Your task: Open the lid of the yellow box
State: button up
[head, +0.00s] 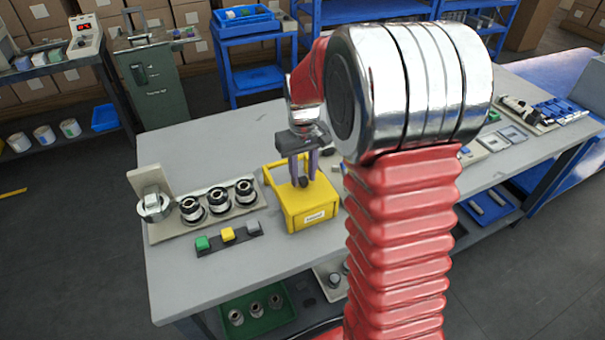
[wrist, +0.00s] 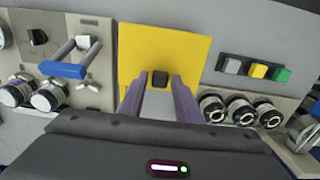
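The yellow box (head: 309,217) stands on the grey workbench, with a white label on its front. Its yellow lid shows as a flat plate in the wrist view (wrist: 190,48). A small black knob (wrist: 160,78) sits on the lid; it also shows in the head view (head: 303,182). My gripper (head: 303,176) points down over the box, with its purple fingers on either side of the knob. In the wrist view, my gripper (wrist: 160,84) is open, with gaps between fingers and knob. Grey shows between the fingers behind the knob; I cannot tell how far the lid covers the box.
A panel with several round black-and-silver fittings (head: 218,200) stands left of the box. Green, yellow and grey buttons (head: 228,234) lie in front of it. A panel with a blue-handled lever (wrist: 65,70) is close on the other side. The bench's left back is clear.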

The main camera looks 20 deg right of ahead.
grip_shut()
jog(key=shift+w, duration=0.1)
dwell(0.3)
